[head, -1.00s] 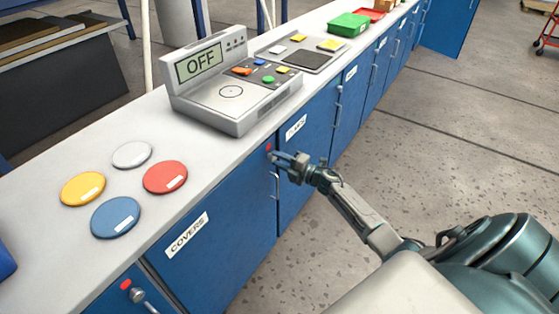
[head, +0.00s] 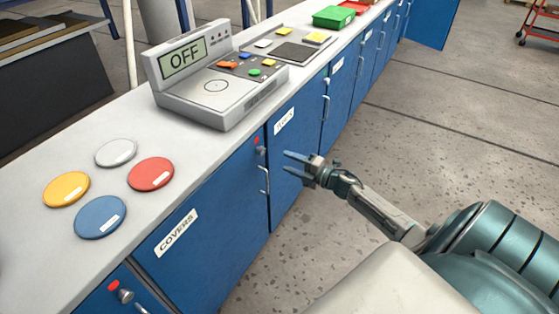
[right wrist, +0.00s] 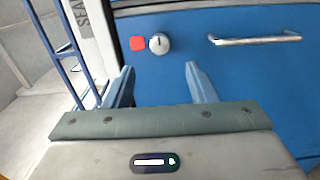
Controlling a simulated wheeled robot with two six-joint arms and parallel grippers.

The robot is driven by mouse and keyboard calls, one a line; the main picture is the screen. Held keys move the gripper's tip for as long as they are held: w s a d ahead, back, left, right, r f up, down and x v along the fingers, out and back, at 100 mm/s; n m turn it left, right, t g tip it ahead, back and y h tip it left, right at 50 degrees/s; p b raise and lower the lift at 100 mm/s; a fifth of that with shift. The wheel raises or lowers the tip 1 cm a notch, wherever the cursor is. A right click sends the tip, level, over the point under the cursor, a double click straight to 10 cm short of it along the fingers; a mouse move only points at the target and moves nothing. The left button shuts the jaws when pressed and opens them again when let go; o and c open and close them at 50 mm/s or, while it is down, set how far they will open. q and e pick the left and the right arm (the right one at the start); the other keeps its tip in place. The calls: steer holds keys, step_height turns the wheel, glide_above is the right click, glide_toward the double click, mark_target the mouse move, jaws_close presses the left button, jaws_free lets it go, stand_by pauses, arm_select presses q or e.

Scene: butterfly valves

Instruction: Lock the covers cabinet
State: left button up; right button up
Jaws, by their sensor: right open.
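The covers cabinet (head: 205,235) is a blue door labelled COVERS under the counter. It looks closed. Near its upper right corner are a small red marker (head: 257,140) and a grey lock knob (head: 261,150), with a bar handle (head: 265,180) below. In the right wrist view the red marker (right wrist: 138,43) sits beside the round knob (right wrist: 159,43), and the bar handle (right wrist: 255,39) is to the right. My right gripper (head: 285,162) is open and empty, apart from the knob and pointing at it. My left gripper is out of view.
A grey device reading OFF (head: 220,85) stands on the counter above. Several coloured discs, including a red one (head: 151,173), lie to its left. A nearer cabinet has its own knob (head: 125,296) and red marker. Open floor lies right of the cabinets.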

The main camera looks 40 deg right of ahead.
steer(key=shift+v, duration=0.9)
steer(key=shift+f, duration=0.1)
steer(key=s+f+m+g+h, duration=0.25)
steer(key=s+f+m, duration=0.25)
steer(key=f, duration=0.5)
steer(key=s+f+m+g+h, duration=0.25)
steer(key=s+f+m, duration=0.3)
steer(key=f, duration=0.55)
steer(key=s+f+m+g+h, duration=0.1)
steer(key=s+f+m+h, duration=0.4)
steer(key=f, duration=0.5)
steer(key=s+a+f+m+g, duration=0.2)
steer(key=s+a+f, duration=0.3)
steer(key=s, duration=0.4)
steer(key=s+a+f+m+g+y, duration=0.1)
steer(key=s+a+f+g, duration=0.3)
steer(key=s, duration=0.6)
steer(key=s+a+f+m+g+y, duration=0.1)
steer(key=s+a+f+m+g, duration=0.2)
steer(key=s+a+f, duration=0.4)
steer(key=s+f, duration=0.1)
steer(key=s, duration=0.2)
steer(key=shift+s, duration=0.2)
steer(key=shift+a+f+m, duration=0.1)
steer(key=shift+a+m, duration=0.05)
steer(key=shift+m, duration=0.1)
